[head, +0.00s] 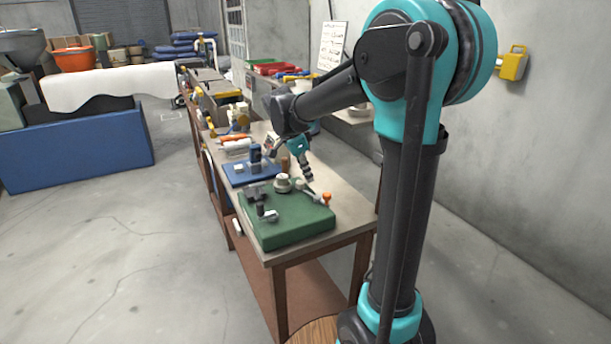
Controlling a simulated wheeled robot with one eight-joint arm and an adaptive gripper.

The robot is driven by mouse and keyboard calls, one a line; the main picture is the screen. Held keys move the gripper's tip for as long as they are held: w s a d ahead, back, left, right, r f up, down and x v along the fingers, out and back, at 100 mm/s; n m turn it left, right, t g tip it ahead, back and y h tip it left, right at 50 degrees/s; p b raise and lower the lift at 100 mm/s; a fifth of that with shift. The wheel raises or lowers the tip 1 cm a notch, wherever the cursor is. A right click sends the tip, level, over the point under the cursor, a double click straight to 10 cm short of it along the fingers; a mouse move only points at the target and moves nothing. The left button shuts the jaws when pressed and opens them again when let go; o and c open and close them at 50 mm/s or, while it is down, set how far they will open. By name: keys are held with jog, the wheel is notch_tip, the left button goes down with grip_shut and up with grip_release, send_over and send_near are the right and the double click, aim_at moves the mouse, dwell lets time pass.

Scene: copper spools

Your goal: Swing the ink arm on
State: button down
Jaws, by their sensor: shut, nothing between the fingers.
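A green block (290,229) lies on the near end of the workbench and carries a small device. A pale round part (283,183) sits on it. To its right is a short lever with an orange knob (326,198), which could be the ink arm; I cannot tell for sure. Small dark and grey parts (266,213) stand at the left of the block. My gripper (308,180) is shut and empty. It points down just above or behind the lever's inner end; I cannot tell whether it touches. It hides part of the device's back.
A blue base (236,178) with small fittings lies just behind the green block. Behind it are white and orange rolls (235,145) and trays. The bench's bare wooden top (345,190) is free at the right. A yellow box (513,62) hangs on the right wall.

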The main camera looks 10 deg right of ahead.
jog(key=shift+s+a, duration=0.1)
jog(key=shift+a, duration=0.3)
jog(key=shift+s+a, duration=0.3)
jog(key=shift+a, duration=0.35)
jog(key=shift+d, duration=0.1)
